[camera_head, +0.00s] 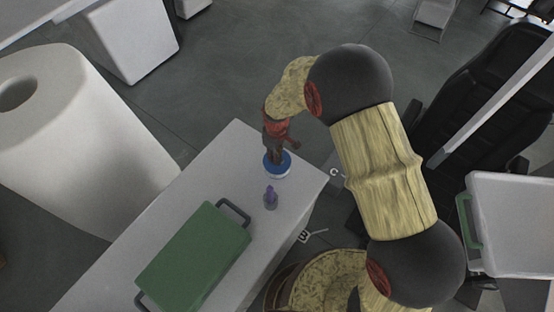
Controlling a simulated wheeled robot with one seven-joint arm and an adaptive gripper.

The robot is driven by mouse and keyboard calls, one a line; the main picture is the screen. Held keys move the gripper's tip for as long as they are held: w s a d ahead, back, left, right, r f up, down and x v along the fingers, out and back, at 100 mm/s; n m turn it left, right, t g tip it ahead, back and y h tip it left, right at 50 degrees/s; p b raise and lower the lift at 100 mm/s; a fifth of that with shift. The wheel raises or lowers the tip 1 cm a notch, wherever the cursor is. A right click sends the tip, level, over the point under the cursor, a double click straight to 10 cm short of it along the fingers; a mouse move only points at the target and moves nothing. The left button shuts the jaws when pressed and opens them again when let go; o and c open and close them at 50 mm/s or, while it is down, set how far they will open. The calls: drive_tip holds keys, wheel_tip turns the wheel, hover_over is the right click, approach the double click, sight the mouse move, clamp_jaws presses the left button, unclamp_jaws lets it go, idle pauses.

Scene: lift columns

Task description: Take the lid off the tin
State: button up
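A small round tin (276,176) with a white side and a blue lid (284,166) stands upright near the far right corner of the pale table. The lid is on the tin. My gripper (275,159) points down at the lid from above, and its dark fingers cover part of the lid's top. The fingertips are at or very close to the lid; I cannot tell whether they touch it. The fingers are too small to show whether they are open or shut.
A small purple object (271,197) stands on the table (222,165) close in front of the tin. A green case (196,255) with dark handles lies further toward the front left. Bare table lies left of the tin. A black chair (490,110) stands at the right.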

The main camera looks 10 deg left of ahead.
clamp_jaws()
